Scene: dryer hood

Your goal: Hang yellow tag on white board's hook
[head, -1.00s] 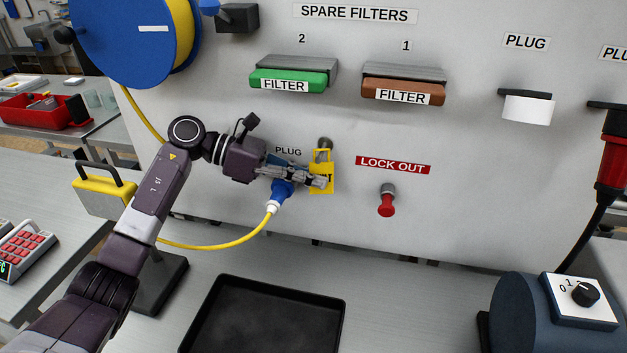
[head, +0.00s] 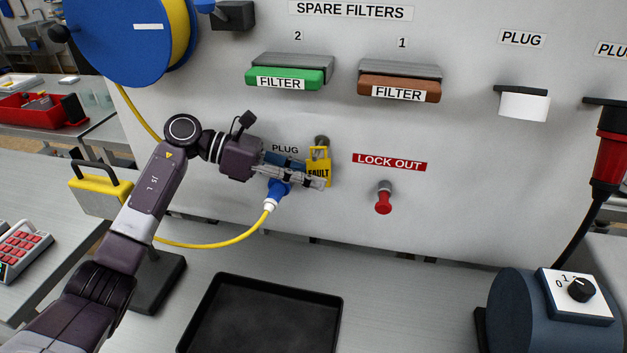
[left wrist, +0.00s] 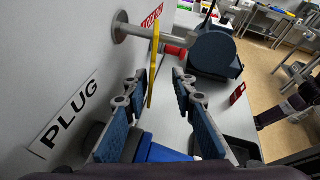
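The yellow tag (head: 319,158), marked FAULT, hangs on the metal hook (head: 321,141) of the white board (head: 460,210), right of the PLUG label. In the left wrist view the tag (left wrist: 153,68) hangs edge-on from the hook's peg (left wrist: 176,35), which sticks out from the board. My left gripper (head: 318,178) is at the tag's lower part and hides some of it in the head view. In the left wrist view its fingers (left wrist: 160,76) are spread apart, with the tag close to the left finger. Whether they touch is unclear. My right gripper is not in view.
A blue plug (head: 277,188) with a yellow cable sits just below my left gripper. A red lock-out knob (head: 383,201) is to the right. A black tray (head: 337,318) lies on the bench below. Filters (head: 289,79) are mounted above.

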